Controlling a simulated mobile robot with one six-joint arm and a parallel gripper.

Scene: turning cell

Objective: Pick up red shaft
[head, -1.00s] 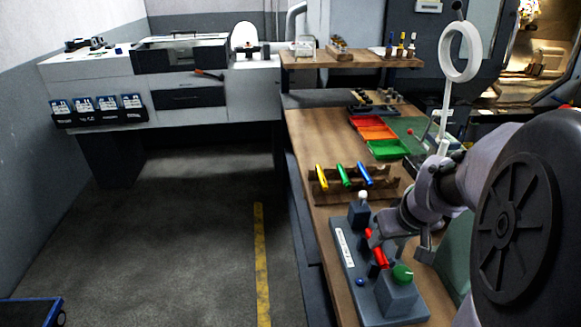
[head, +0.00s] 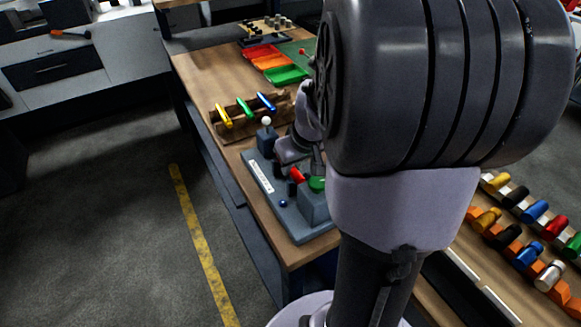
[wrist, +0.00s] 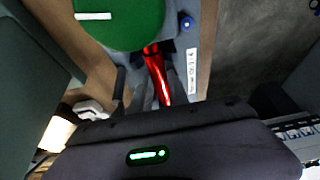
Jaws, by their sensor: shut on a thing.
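The red shaft (head: 297,175) sits at the grey-blue fixture (head: 262,187) on the wooden bench, partly hidden by my arm in the head view. In the wrist view the red shaft (wrist: 158,78) runs between the two fingers of my gripper (wrist: 156,90), which is shut on it. The large green knob (wrist: 118,22) of the fixture is close beside the shaft's far end. In the head view my gripper is mostly hidden behind my arm, and I cannot tell whether the shaft is clear of its seat.
The fixture also carries a white-topped lever (head: 266,121) and a blue button (head: 283,203). A brown rack (head: 235,131) with yellow, green and blue shafts stands behind. Red, orange and green trays (head: 286,75) lie farther back. Racks with coloured parts (head: 530,232) are at right.

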